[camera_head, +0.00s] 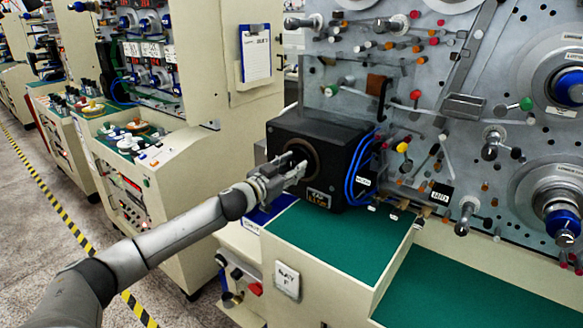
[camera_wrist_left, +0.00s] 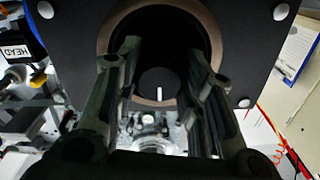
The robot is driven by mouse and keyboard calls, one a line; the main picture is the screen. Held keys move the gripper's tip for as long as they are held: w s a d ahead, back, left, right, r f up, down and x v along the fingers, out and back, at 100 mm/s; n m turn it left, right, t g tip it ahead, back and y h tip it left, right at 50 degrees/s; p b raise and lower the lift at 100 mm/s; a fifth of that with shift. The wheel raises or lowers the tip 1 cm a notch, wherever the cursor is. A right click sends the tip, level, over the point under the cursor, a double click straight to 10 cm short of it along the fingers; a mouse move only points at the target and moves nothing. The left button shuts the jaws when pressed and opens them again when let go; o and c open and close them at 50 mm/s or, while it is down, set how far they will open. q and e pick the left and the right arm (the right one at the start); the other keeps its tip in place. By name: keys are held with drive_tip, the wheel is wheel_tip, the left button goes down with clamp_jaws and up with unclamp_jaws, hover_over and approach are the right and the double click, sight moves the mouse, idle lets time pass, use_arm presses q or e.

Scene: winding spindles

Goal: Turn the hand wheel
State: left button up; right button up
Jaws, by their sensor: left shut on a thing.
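A black box-shaped unit (camera_head: 330,140) stands on the green work surface and has a round, ringed opening (camera_wrist_left: 107,45) in its face. In the left wrist view, a dark round knob (camera_wrist_left: 150,82) with a white mark sits in the opening; I take it for the hand wheel. My left gripper (camera_head: 297,168) is at the opening in the head view. In the left wrist view, the fingers of the left gripper (camera_wrist_left: 163,58) lie on either side of the knob, shut on it. Finger contact is hard to see. The knob is hidden in the head view. My right gripper is out of view.
Blue cables (camera_head: 352,178) loop at the unit's right side. The green work surface (camera_head: 335,238) in front is clear. The grey spindle panel (camera_head: 455,70) with many pins rises behind. A clipboard (camera_head: 256,55) hangs on the cabinet at the back left.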

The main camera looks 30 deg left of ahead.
use_arm(q)
drive_tip(key=shift+m, duration=0.4)
drive_tip(key=m+p, duration=0.1)
drive_tip(key=m, duration=0.2)
drive_tip(key=shift+m, duration=0.4)
drive_tip(key=m, duration=1)
drive_tip(key=shift+m+p, duration=0.4)
drive_tip(key=m, duration=0.5)
drive_tip(key=shift+m, duration=0.3)
drive_tip(key=o, duration=1)
drive_tip(key=shift+o, duration=0.2)
